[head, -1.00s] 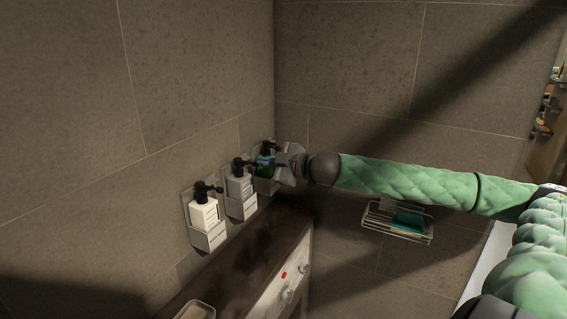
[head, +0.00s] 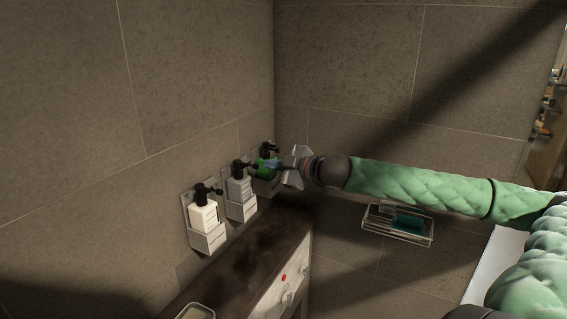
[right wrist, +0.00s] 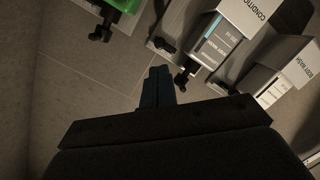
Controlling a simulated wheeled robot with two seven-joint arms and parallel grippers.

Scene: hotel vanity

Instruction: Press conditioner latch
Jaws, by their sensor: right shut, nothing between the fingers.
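The conditioner dispenser, in a wall holder (right wrist: 239,15) with "CONDITIO" readable on it, shows upper centre in the right wrist view. It appears to be the middle one of three in the head view (head: 240,188), a pale bottle with a black pump head (right wrist: 182,80). My right gripper (head: 277,164) is shut and empty, close to the far green dispenser and right of the middle one in the head view. In the right wrist view its closed fingers (right wrist: 158,76) point up, left of the conditioner pump with a visible gap. My left gripper is out of view.
The green dispenser (right wrist: 121,8) hangs beside the conditioner, and a white dispenser (head: 203,217) hangs nearest. A dark counter (head: 245,262) runs below them. A wire basket (head: 398,226) is on the back wall below my right arm.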

